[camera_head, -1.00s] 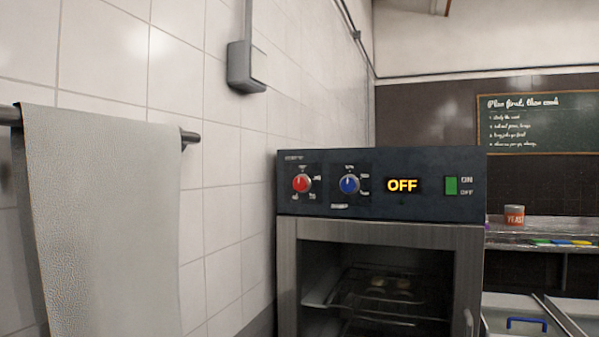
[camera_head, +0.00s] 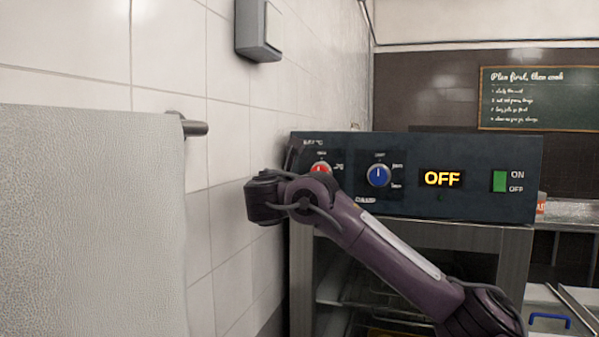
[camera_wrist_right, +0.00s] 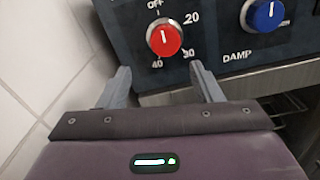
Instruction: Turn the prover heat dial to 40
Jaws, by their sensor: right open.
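The prover (camera_head: 470,190) has a dark control panel with a red heat dial (camera_head: 320,168), partly covered by my right wrist in the head view. In the right wrist view, the red dial (camera_wrist_right: 164,42) has marks OFF, 20, 30 and 40 around it. Its white line points up, near OFF. My right gripper (camera_wrist_right: 160,72) is open and empty, its two fingers spread below the dial and apart from it. In the head view, my right arm reaches up from the lower right to the panel's left end. My left gripper is out of view.
A blue DAMP dial (camera_head: 378,175) sits right of the red one, then a display (camera_head: 442,179) reading OFF and a green switch (camera_head: 500,181). A tiled wall (camera_head: 230,140) stands close on the left, with a towel (camera_head: 90,220) on a rail.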

